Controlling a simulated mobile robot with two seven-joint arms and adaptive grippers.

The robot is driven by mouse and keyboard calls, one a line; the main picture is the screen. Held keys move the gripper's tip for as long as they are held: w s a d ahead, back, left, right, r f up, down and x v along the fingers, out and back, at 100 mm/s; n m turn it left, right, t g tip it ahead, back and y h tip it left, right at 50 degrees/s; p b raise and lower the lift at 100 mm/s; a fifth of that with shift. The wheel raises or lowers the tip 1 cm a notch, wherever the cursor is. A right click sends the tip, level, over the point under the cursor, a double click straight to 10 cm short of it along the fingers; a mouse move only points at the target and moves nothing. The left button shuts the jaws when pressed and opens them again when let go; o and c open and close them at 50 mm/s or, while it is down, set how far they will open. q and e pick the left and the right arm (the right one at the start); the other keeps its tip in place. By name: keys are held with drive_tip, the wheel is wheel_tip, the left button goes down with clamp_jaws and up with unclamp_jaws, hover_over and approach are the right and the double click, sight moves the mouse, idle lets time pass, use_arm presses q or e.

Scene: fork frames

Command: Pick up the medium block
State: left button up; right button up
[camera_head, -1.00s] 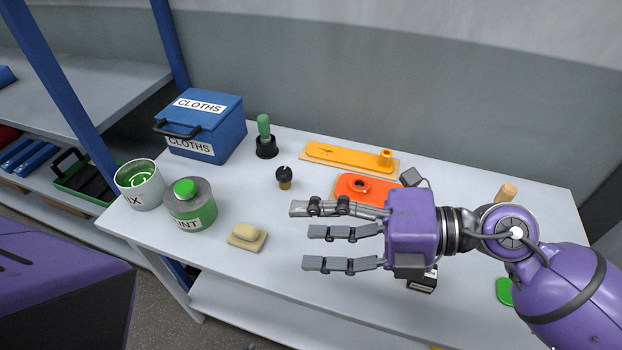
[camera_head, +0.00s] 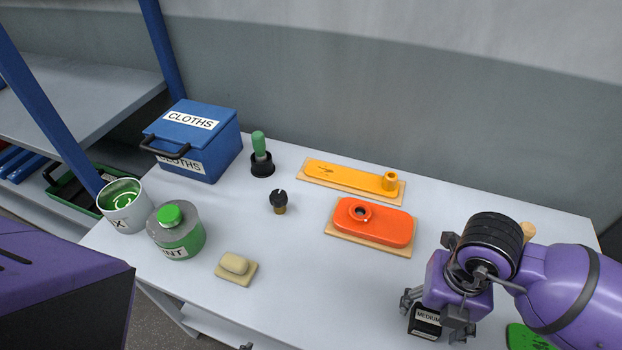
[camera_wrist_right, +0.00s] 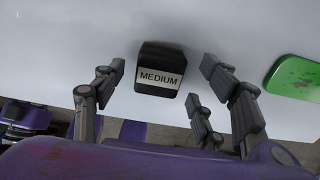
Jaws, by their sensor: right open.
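The medium block (camera_head: 425,322) is a black block with a white label reading MEDIUM. It stands on the white table (camera_head: 290,290) near the front edge, partly hidden by my right gripper in the head view. My right gripper (camera_head: 432,312) points down over it. In the right wrist view the block (camera_wrist_right: 160,70) sits between the spread fingers of the right gripper (camera_wrist_right: 170,90), with gaps on both sides. The right gripper is open and empty. My left gripper is not in view.
A green piece (camera_head: 525,338) lies right of the block. An orange piece (camera_head: 375,226) and a yellow piece (camera_head: 345,178) lie behind. A sponge-like block (camera_head: 236,268), paint tin (camera_head: 178,236), mix pot (camera_head: 124,208) and blue cloths box (camera_head: 200,140) stand left. The table's middle is clear.

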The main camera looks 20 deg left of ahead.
wheel_tip(320, 180, down, 2)
drive_tip(key=shift+s+f, duration=0.1)
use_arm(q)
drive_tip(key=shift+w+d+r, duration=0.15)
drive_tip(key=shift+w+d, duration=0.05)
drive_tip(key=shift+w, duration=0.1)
use_arm(e)
drive_tip(key=shift+f, duration=0.25)
drive_tip(key=c, duration=1.3)
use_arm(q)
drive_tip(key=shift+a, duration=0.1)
